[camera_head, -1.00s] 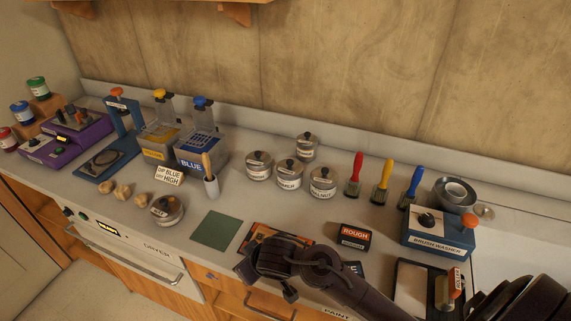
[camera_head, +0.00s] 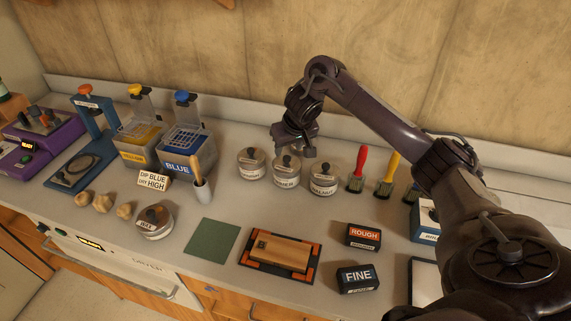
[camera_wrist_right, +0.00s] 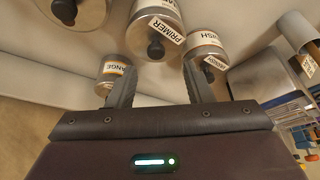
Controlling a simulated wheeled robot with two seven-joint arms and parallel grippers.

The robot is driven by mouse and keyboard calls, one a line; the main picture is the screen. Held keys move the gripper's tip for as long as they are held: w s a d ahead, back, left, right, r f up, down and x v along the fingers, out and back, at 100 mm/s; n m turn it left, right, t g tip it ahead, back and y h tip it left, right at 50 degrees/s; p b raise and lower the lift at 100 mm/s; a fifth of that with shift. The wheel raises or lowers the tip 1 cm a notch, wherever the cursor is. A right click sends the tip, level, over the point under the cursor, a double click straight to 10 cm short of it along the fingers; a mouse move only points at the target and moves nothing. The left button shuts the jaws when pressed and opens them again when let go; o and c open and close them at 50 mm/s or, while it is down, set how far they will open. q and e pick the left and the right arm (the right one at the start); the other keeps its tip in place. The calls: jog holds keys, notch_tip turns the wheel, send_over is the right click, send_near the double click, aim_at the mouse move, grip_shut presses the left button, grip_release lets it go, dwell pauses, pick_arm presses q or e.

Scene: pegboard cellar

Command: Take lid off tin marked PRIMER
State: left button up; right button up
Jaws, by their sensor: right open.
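The tin marked PRIMER (camera_head: 287,181) stands upright on the counter, in the middle of the front row of tins. In the right wrist view it shows at the top centre (camera_wrist_right: 165,20), with its lid on and a dark knob on the lid. My right gripper (camera_head: 296,150) is over the back of this tin, pointing down, and hides part of its lid. In the right wrist view its two fingers (camera_wrist_right: 158,82) are apart and empty, with the PRIMER knob just beyond them. I see no contact. My left gripper is out of view.
A tin (camera_head: 251,165) stands close on the left, the WALNUT tin (camera_head: 323,181) close on the right. Brushes (camera_head: 357,172) stand further right. A BLUE tank (camera_head: 188,158) is left. In front lie a wooden block on an orange-edged mat (camera_head: 252,262) and a green sheet (camera_head: 212,238).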

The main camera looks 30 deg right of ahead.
aim_at(287, 157)
jog(key=b+x, duration=0.1)
jog(key=x, duration=0.1)
jog(key=shift+d+f, duration=0.1)
jog(key=shift+f, duration=0.35)
jog(key=shift+d+x, duration=0.2)
jog(key=shift+x, duration=0.85)
jog(key=shift+w+f, duration=0.3)
jog(key=shift+f, duration=0.1)
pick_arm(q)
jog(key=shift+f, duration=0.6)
pick_arm(e)
jog(key=shift+c, duration=0.9)
grip_shut()
jog(key=shift+r, duration=0.1)
